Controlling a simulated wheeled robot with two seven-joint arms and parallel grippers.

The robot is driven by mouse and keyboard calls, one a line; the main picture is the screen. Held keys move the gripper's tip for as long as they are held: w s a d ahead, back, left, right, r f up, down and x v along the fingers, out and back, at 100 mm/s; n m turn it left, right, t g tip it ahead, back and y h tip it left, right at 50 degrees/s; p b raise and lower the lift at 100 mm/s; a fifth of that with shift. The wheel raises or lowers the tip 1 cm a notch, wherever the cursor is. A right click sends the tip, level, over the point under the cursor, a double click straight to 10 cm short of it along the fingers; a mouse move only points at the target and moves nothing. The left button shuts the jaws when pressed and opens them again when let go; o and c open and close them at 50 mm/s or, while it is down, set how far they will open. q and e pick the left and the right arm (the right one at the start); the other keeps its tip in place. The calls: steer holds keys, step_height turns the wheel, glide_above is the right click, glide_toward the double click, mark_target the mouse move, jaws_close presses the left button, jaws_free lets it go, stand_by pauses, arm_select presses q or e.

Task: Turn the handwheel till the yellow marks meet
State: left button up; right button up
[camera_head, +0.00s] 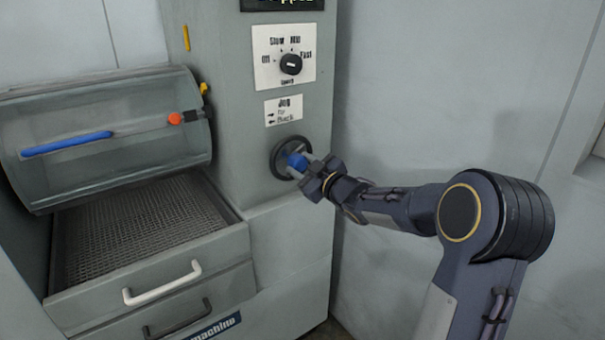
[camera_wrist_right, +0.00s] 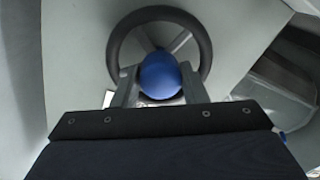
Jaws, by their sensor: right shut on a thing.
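The handwheel (camera_head: 277,158) is a dark ring on the front of the grey machine, below the "Jog" label. A blue knob (camera_head: 297,161) sticks out from it. My right gripper (camera_head: 306,167) is at the handwheel, shut on the blue knob. In the right wrist view the knob (camera_wrist_right: 160,76) sits between the two fingers, at the lower part of the wheel's ring (camera_wrist_right: 113,45). One yellow mark (camera_head: 186,38) is on the machine's front panel, and another yellow piece (camera_head: 204,88) is at the drum's upper right edge. The two are apart. My left gripper is not in view.
Below are a mesh tray (camera_head: 130,230) and a drawer with a white handle (camera_head: 162,283). A speed dial (camera_head: 290,64) is above the wheel. A plain wall stands right.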

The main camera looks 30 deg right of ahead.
steer(key=n+b, duration=0.1)
steer(key=n, duration=0.1)
steer(key=shift+f+n+b, duration=0.15)
steer(key=shift+n+b, duration=0.15)
steer(key=shift+b, duration=0.05)
steer(key=shift+n+b, duration=0.7)
steer(key=shift+n, duration=0.5)
steer(key=o, duration=1)
steer(key=shift+s+r, duration=0.15)
steer(key=shift+r, duration=0.05)
steer(key=s, duration=0.7)
steer(key=shift+s+d+p, duration=0.3)
steer(key=shift+d, duration=0.1)
